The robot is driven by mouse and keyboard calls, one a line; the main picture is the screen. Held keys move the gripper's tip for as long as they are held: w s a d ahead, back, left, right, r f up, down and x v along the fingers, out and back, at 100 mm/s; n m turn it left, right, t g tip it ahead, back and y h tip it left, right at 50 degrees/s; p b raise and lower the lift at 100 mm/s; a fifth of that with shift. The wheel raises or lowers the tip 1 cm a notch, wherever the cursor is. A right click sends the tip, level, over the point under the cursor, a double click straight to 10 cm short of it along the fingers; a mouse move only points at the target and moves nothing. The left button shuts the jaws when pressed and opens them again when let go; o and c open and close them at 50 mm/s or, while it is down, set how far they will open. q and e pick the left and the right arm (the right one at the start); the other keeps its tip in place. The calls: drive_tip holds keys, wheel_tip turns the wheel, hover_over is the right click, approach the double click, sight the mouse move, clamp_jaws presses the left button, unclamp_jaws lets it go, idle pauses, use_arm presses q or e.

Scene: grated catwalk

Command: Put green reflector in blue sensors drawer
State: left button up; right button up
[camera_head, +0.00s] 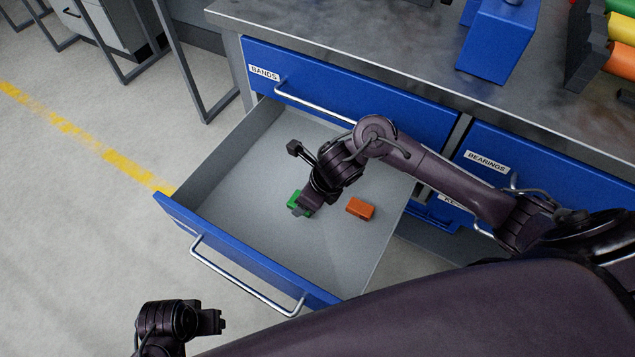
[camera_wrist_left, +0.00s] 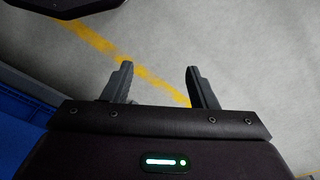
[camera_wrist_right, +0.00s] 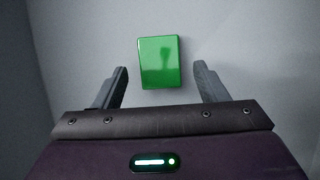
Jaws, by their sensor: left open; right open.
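The green reflector (camera_head: 296,198) lies on the floor of an open blue-fronted drawer (camera_head: 237,269), partly hidden by my right gripper. My right gripper (camera_head: 301,208) reaches down into this drawer from the right, directly over the reflector. In the right wrist view the reflector (camera_wrist_right: 159,62) is a glossy green block, ahead of and roughly between the open fingers, not gripped. My left gripper (camera_head: 220,322) is outside the drawer at the lower left. Its fingers (camera_wrist_left: 158,86) are open and empty above the floor. I cannot read a label on the open drawer or see one marked sensors.
An orange block (camera_head: 360,209) lies in the same drawer, right of the reflector. Shut blue drawers labelled BANDS (camera_head: 350,92) and BEARINGS (camera_head: 545,165) are under the grey worktop (camera_head: 370,45). The open drawer's handle (camera_head: 245,277) juts out over clear floor.

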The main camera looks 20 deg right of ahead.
use_arm(q)
wheel_tip(320, 180, down, 9)
drive_tip(key=a+p, duration=0.1)
drive_tip(key=p, duration=0.1)
drive_tip(key=shift+s+a+t, duration=0.15)
drive_tip(key=shift+s+t, duration=0.05)
drive_tip(key=shift+t, duration=0.1)
use_arm(e)
drive_tip(key=v, duration=0.9)
drive_tip(key=shift+r, duration=0.35)
drive_tip(key=shift+s+d, duration=0.1)
drive_tip(key=shift+s, duration=0.05)
